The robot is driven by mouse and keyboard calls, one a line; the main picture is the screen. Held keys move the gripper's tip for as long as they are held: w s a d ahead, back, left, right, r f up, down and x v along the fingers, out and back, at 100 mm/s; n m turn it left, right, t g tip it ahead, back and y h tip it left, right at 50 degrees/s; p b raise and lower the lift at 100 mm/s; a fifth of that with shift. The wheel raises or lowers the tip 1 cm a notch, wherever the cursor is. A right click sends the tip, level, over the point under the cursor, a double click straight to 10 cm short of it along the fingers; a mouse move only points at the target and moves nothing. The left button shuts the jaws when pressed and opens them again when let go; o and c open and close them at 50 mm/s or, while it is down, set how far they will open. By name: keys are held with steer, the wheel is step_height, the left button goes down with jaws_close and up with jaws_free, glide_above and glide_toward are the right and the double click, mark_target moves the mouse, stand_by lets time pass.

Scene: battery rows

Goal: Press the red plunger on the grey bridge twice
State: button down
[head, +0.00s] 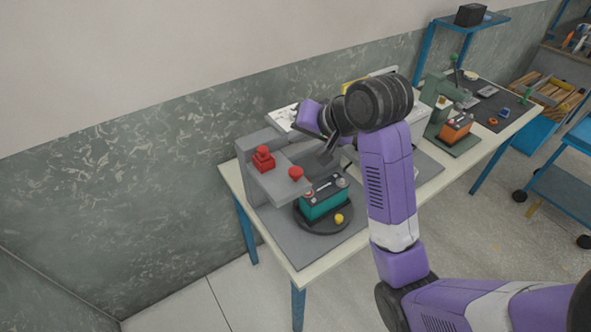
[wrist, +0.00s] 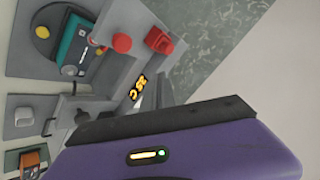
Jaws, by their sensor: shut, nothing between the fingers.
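The grey bridge (head: 272,182) stands at the left end of the table, with an arm reaching over a teal battery (head: 325,203). A round red plunger (head: 296,173) sits at the arm's outer end, and it also shows in the wrist view (wrist: 122,43). A second red piece, a squarish block with a knob (head: 263,160), sits farther back on the bridge; it also shows in the wrist view (wrist: 159,41). My gripper (head: 328,152) is shut and empty, to the right of the plunger and apart from it.
The battery sits on a dark round plate (head: 318,225) with a yellow knob (head: 339,218). An orange battery (head: 456,128) and green press (head: 437,92) stand farther right. Wall behind the table.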

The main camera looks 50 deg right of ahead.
steer(key=b, duration=0.6)
glide_above(294, 169)
steer(key=s, duration=0.2)
steer(key=f, duration=0.6)
steer(key=shift+w+a, duration=0.15)
steer(key=shift+a, duration=0.05)
steer(key=shift+f, duration=0.7)
steer(key=shift+f, duration=0.15)
steer(key=shift+f, duration=0.25)
steer(key=shift+f+b, duration=0.45)
steer(key=shift+f, duration=0.65)
stand_by(1.3)
steer(key=shift+r, duration=0.1)
steer(key=shift+r+p, duration=1.4)
steer(key=shift+p, duration=0.2)
steer(key=shift+r, duration=0.1)
